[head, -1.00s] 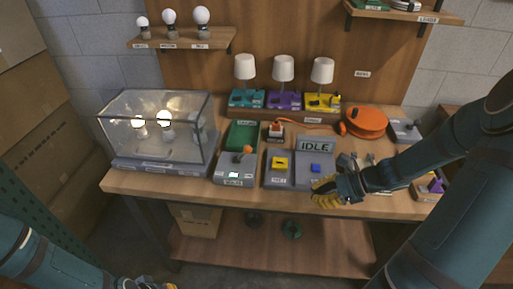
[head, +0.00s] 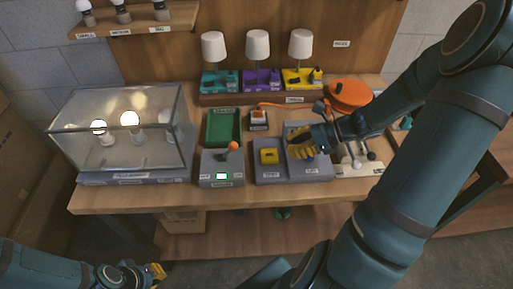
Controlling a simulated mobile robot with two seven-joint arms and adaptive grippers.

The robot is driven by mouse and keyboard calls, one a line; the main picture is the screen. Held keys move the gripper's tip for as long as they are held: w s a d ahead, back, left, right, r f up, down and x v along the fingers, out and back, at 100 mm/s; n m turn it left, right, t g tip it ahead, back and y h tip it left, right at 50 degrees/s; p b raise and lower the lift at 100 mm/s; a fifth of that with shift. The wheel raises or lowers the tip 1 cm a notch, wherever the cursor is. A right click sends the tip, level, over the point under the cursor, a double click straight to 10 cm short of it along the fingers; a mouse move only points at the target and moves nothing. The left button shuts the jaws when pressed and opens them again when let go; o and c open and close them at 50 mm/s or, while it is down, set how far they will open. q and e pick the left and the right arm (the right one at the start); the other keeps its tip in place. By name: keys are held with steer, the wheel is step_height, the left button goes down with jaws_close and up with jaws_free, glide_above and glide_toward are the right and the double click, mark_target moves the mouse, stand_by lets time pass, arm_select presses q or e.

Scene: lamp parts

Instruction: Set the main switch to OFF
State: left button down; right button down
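A small box with a red-and-white switch (head: 258,117) sits at the back of the workbench, beside an orange cable. It may be the main switch; its label and position are too small to read. My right gripper (head: 301,149), with yellow fingers, is over the grey panel with the yellow block, to the right of and in front of that switch. It covers the panel's display and blue button, and its finger gap is unclear. My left gripper (head: 156,272) is low at the bottom, in front of the bench and far from the switch; its fingers are barely visible.
A grey box with an orange-knobbed lever (head: 233,147) and green tray (head: 222,127) stand left of the switch. A glass case (head: 120,130) with lit bulbs fills the left. Three lamps (head: 257,46) stand behind; an orange reel (head: 349,93) is at back right.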

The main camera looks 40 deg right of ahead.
mark_target(228, 151)
steer(key=b+x, duration=0.3)
steer(key=x, duration=0.7)
steer(key=shift+a+f, duration=0.1)
steer(key=shift+f, duration=0.05)
steer(key=shift+w+a+r, duration=0.5)
steer(key=shift+w+a, duration=0.2)
steer(key=shift+a, duration=0.15)
steer(key=shift+w+a+r+b, duration=0.25)
steer(key=shift+w+a+b, duration=0.05)
steer(key=shift+w+a, duration=0.2)
